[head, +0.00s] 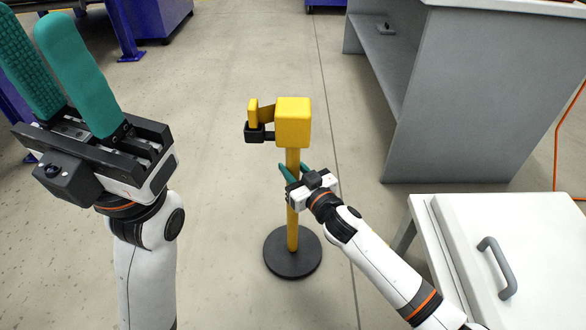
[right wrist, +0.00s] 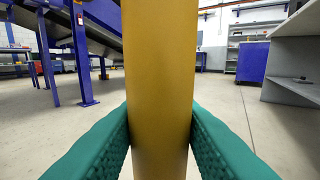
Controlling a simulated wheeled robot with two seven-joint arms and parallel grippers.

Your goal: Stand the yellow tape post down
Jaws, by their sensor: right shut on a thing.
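The yellow tape post (head: 292,225) stands upright in the head view, with a yellow box head and a black clip piece on top. Its round black base (head: 292,264) is at or close to the floor; I cannot tell whether it touches. My right gripper (head: 293,172) is shut around the pole just below the head. In the right wrist view the pole (right wrist: 160,80) fills the middle, with a green finger pressed on each side. My left gripper (head: 30,38) is raised at the upper left, its green fingers apart and empty.
A grey workbench (head: 470,100) stands at the right, with a low white cabinet (head: 510,230) with a grey handle in front of it. Blue steel frames (head: 160,20) stand at the back left. The concrete floor around the post is clear.

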